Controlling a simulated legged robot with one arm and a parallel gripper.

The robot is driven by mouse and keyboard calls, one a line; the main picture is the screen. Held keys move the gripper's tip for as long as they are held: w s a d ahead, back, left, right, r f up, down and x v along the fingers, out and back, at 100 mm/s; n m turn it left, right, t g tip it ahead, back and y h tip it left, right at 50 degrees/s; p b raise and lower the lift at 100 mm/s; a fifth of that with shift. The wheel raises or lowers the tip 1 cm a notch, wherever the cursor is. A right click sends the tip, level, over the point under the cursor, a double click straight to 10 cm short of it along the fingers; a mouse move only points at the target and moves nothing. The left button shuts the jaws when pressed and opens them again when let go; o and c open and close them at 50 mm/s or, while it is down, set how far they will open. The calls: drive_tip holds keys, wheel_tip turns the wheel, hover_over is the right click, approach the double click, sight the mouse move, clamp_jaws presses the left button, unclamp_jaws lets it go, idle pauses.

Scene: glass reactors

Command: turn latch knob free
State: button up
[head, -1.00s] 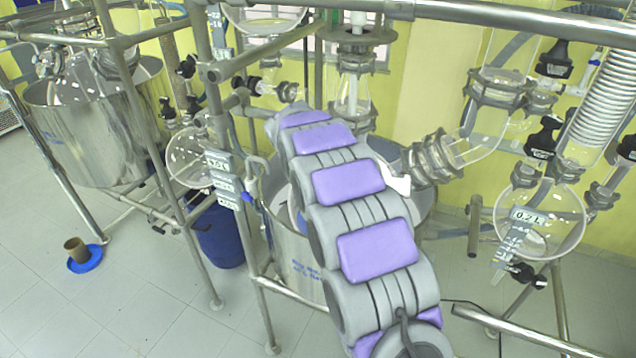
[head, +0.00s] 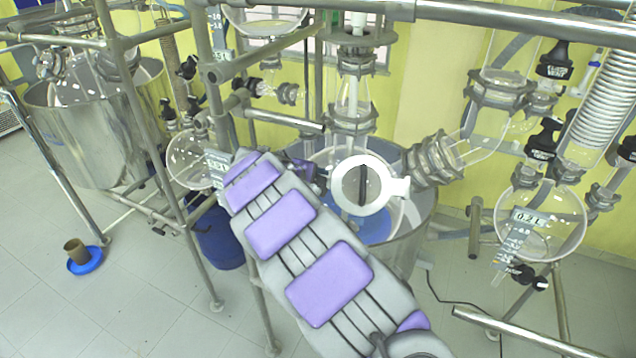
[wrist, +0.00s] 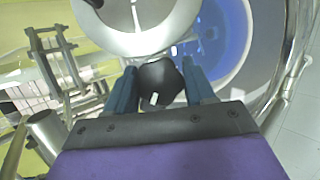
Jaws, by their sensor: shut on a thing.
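A black latch knob (wrist: 160,85) sits between the two blue fingers of my gripper (wrist: 160,92) in the wrist view. The fingers are closed against its sides. In the head view, the end of my gripper (head: 303,170) is small and dark, left of a round white-rimmed lid (head: 341,203) on the central glass reactor. The lid has a dark bar across its middle and a white tab on its right. In the wrist view, the pale lid (wrist: 135,38) lies just beyond the knob. The knob cannot be made out in the head view.
A steel vessel (head: 400,255) surrounds the central reactor. Metal frame poles (head: 215,75) stand left of my arm. A glass flask (head: 540,222) hangs at the right. A blue drum (head: 220,240) stands behind the poles.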

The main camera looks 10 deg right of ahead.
drive_tip(key=shift+f+n+t+h, duration=0.15)
drive_tip(key=shift+n+t, duration=0.25)
drive_tip(key=shift+n, duration=0.55)
drive_tip(key=shift+n+t+h, duration=0.15)
drive_tip(key=shift+n+t, duration=0.25)
drive_tip(key=shift+n, duration=0.55)
drive_tip(key=o, duration=1)
drive_tip(key=shift+a, duration=0.2)
drive_tip(key=b+v, duration=0.1)
drive_tip(key=v, duration=1.6)
drive_tip(key=shift+s+a, duration=0.2)
drive_tip(key=shift+d, duration=0.1)
